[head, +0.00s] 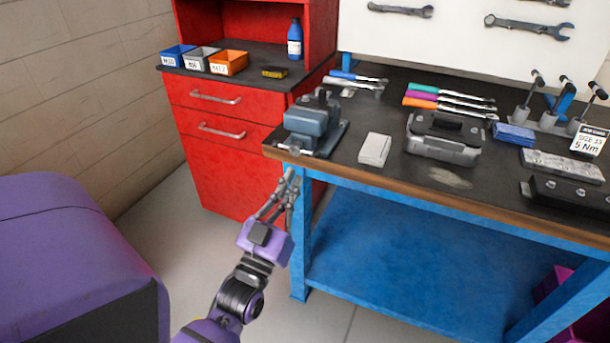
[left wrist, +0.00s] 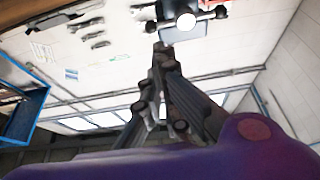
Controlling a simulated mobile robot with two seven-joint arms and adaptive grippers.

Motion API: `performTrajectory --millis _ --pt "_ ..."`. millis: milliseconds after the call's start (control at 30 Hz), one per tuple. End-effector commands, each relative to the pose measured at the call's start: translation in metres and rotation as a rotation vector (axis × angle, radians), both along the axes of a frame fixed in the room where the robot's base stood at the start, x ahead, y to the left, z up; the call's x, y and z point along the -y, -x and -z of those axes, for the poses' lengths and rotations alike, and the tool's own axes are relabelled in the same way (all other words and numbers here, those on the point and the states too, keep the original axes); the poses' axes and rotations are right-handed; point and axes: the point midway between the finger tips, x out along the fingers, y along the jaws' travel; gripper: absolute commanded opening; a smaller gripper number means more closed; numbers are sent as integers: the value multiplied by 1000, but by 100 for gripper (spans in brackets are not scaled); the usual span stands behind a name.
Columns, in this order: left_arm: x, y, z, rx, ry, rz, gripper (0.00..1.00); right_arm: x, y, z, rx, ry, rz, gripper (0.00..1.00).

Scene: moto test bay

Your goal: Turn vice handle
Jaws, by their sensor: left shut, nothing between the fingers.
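The blue-grey vice (head: 312,124) is mounted at the left front corner of the workbench. Its handle (head: 289,148) sticks out at the bench edge and looks small in the head view. In the left wrist view the handle (left wrist: 206,16) is a dark crossbar with rounded ends and a bright round screw end in the middle. My left gripper (head: 293,176) is shut and empty, pointing up just below the handle. In the left wrist view its fingertips (left wrist: 160,48) are together, below the left part of the bar. I cannot tell whether they touch it.
The workbench (head: 400,187) has a wooden front edge and a blue frame. A white box (head: 375,149) and a grey case (head: 443,138) stand right of the vice. A red cabinet (head: 215,150) stands behind my left gripper. Floor is free left of the bench.

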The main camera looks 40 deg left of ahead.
Motion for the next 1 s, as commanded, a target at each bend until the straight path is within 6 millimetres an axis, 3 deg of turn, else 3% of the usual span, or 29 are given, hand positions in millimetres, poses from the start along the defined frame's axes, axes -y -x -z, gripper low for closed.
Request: performTrajectory --millis 100,267,733,833,1000 --pt "-4 11 -23 91 -17 -12 0 -2 -6 -7 16 -2 2 40" --pt "-4 6 -35 119 -23 -12 0 -2 -5 -10 16 -3 7 40" --pt "-23 -72 -84 117 -23 -12 0 -1 -5 -27 23 -6 13 40" --pt "-24 -74 -59 104 -21 -13 0 -1 -1 -22 15 -6 13 40" --pt "-24 -76 -42 108 -22 -13 0 -1 -1 -21 14 -5 12 40"
